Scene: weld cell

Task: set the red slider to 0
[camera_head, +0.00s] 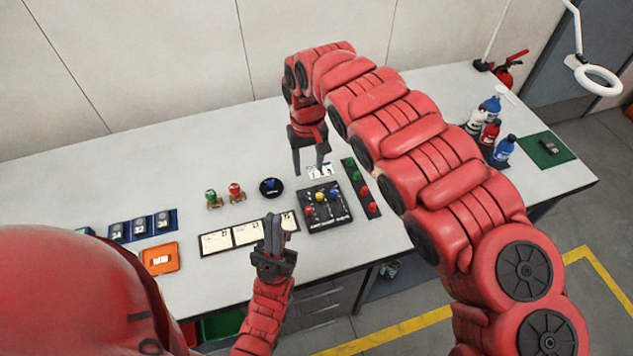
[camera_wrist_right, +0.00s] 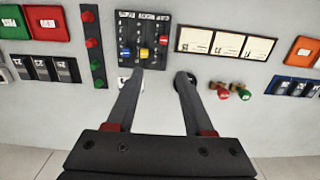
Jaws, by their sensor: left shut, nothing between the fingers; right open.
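The black slider panel (camera_head: 340,215) lies on the table, and it also shows in the right wrist view (camera_wrist_right: 155,20). Its red slider knob (camera_head: 309,211) is the left one in the head view, nearer the front edge than the yellow and blue knobs. In the right wrist view the red knob (camera_wrist_right: 163,40) is at the panel's right. The scale marks are too small to read. My left gripper (camera_head: 273,222) is shut and empty, left of the panel above the white cards. My right gripper (camera_head: 309,168) is open and empty behind the panel; its fingers (camera_wrist_right: 160,78) show in its wrist view.
A round black base with a blue knob (camera_head: 270,187) and two small valves (camera_head: 235,192) stand left. White cards (camera_head: 216,242) lie in front. Bottles (camera_head: 490,132) stand far right.

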